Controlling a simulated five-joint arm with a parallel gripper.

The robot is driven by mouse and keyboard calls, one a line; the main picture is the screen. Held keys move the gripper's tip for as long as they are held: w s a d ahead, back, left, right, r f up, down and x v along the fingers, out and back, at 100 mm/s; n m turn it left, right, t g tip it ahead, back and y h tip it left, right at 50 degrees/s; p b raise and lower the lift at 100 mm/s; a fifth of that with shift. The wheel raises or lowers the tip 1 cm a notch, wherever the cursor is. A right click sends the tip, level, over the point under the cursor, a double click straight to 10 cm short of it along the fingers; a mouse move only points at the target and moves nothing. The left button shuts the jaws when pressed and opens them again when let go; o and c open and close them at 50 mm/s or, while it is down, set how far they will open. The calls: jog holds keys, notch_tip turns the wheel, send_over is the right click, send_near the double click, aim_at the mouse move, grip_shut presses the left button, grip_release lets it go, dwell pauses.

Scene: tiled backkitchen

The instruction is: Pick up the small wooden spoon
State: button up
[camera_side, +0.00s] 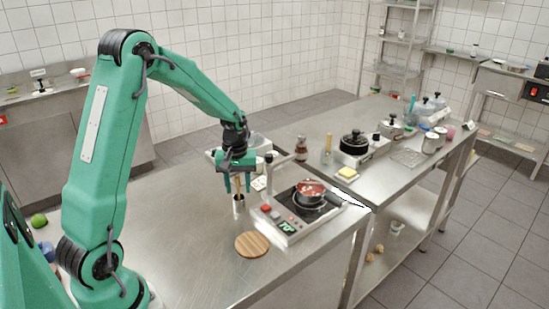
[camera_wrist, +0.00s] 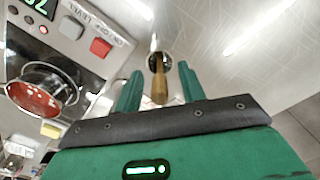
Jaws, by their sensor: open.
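The small wooden spoon (camera_wrist: 160,88) stands upright in a small metal cup (camera_side: 239,204) on the steel counter. In the side view, a short length of its wood shows above the cup, below my gripper (camera_side: 237,186). In the wrist view, the spoon lies between the two green fingers of my gripper (camera_wrist: 160,74), with a gap on each side. The fingers are open and point down around the spoon, above the cup. The spoon's lower end is hidden in the cup.
An induction hob (camera_side: 286,222) with a red-filled pan (camera_side: 309,193) stands just right of the cup. A round wooden board (camera_side: 253,244) lies in front. A tray (camera_side: 273,148) sits behind. The counter left of the cup is clear.

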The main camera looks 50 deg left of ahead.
jog(key=shift+f, duration=0.75)
grip_shut()
